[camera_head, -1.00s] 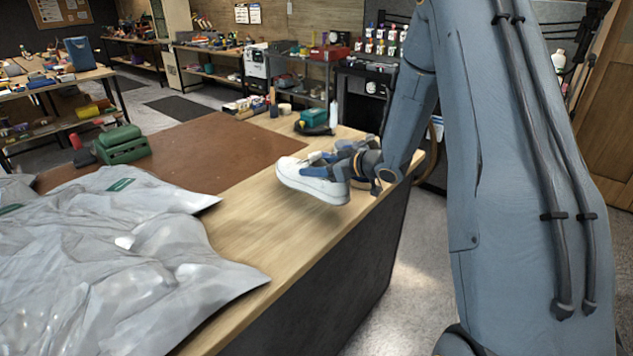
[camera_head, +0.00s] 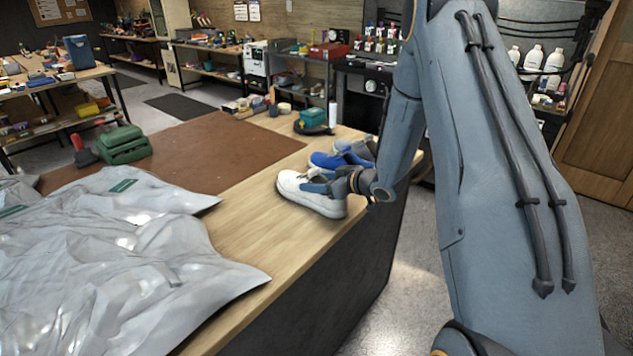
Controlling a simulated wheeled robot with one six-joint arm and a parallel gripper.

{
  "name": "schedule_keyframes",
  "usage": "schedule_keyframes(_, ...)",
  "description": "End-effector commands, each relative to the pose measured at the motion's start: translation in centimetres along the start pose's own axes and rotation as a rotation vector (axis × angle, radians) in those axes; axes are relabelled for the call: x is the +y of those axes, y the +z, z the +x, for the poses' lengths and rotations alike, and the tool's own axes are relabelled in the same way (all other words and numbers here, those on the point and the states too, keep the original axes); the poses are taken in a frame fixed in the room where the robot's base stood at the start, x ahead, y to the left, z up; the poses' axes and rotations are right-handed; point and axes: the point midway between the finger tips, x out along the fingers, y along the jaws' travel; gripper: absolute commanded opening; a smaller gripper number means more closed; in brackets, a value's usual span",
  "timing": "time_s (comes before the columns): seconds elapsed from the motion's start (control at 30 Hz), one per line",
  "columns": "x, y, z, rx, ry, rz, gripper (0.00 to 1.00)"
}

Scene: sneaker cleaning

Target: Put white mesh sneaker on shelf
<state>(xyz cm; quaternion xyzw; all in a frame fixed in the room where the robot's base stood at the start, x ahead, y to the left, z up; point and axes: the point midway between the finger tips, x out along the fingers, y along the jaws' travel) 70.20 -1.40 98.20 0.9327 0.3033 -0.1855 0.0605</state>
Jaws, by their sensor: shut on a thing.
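The white sneaker (camera_head: 308,196) is at the right front edge of the wooden workbench (camera_head: 250,225), toe pointing left. My gripper (camera_head: 325,184) is shut on its upper near the ankle opening, partly hiding it. I cannot tell whether its sole touches the bench or hangs just above it. A blue sneaker (camera_head: 326,160) sits right behind it, with another pale shoe (camera_head: 362,147) beyond. The shelf for the sneaker cannot be told for sure in this view.
A grey plastic sheet (camera_head: 120,270) covers the bench's near left. A brown mat (camera_head: 200,155) lies behind it, with a green case (camera_head: 123,145) on its far left. A dark tool (camera_head: 313,128) and a spray can (camera_head: 332,114) stand at the back. Shelving with white bottles (camera_head: 533,58) is at the right.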

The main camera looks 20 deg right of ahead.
Motion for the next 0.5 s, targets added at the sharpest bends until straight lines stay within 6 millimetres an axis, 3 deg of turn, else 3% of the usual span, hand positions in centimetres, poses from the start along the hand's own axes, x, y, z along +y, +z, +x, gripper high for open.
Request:
schedule_keyframes(0.03,0.0,0.07,0.02,0.0,0.0,0.0,0.61)
schedule_keyframes(0.13,0.0,0.03,0.0,0.0,0.0,0.0,0.75)
schedule_keyframes(0.5,0.01,0.07,0.03,0.0,0.0,0.0,0.75)
